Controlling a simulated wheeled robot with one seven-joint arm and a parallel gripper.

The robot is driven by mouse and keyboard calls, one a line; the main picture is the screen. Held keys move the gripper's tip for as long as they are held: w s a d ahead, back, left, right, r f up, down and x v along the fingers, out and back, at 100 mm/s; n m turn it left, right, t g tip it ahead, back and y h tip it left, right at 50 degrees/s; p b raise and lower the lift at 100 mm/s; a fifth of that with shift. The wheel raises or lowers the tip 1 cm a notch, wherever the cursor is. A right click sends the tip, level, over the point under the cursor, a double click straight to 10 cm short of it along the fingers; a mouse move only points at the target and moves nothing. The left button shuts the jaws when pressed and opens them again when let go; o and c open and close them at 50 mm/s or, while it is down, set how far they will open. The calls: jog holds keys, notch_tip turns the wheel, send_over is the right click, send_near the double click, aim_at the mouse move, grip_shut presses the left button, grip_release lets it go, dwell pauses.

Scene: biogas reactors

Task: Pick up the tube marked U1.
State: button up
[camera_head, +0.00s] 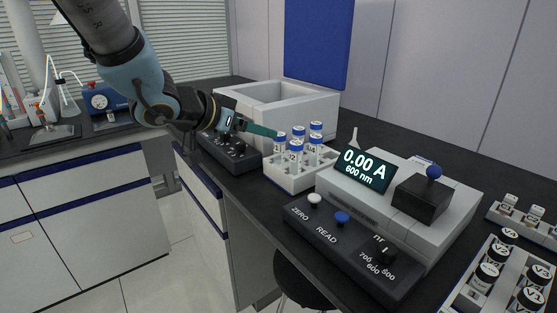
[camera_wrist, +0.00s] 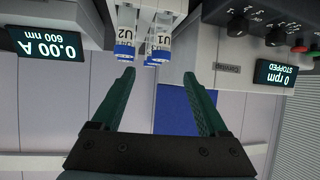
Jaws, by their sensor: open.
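The tube marked U1 (camera_wrist: 163,42) has a white label and a blue cap and shows upside down in the wrist view. It stands beside the tube marked U2 (camera_wrist: 126,35) among several blue-capped tubes. In the head view U2 (camera_head: 294,158) stands in a white rack (camera_head: 290,184). The tube to its left (camera_head: 280,146) appears to be U1; its label is unreadable there. My gripper (camera_wrist: 159,76) is open and empty, with teal fingers. U1 lies ahead of the gap, right of its middle; U2 lines up with the left finger. In the head view my gripper (camera_head: 272,131) is just left of the tubes.
A spectrophotometer (camera_head: 440,197) reading 0.00 A stands right of the rack. A white box with a raised blue lid (camera_head: 318,45) stands behind it. A dark control panel (camera_head: 232,154) is left of the rack. More capped vials (camera_head: 488,274) stand at far right.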

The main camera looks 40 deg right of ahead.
send_over(280, 155)
jog(key=w, duration=0.1)
jog(key=f, duration=0.3)
jog(key=shift+a+f, duration=0.25)
jog(key=shift+f, duration=0.15)
grip_shut()
dwell(0.5)
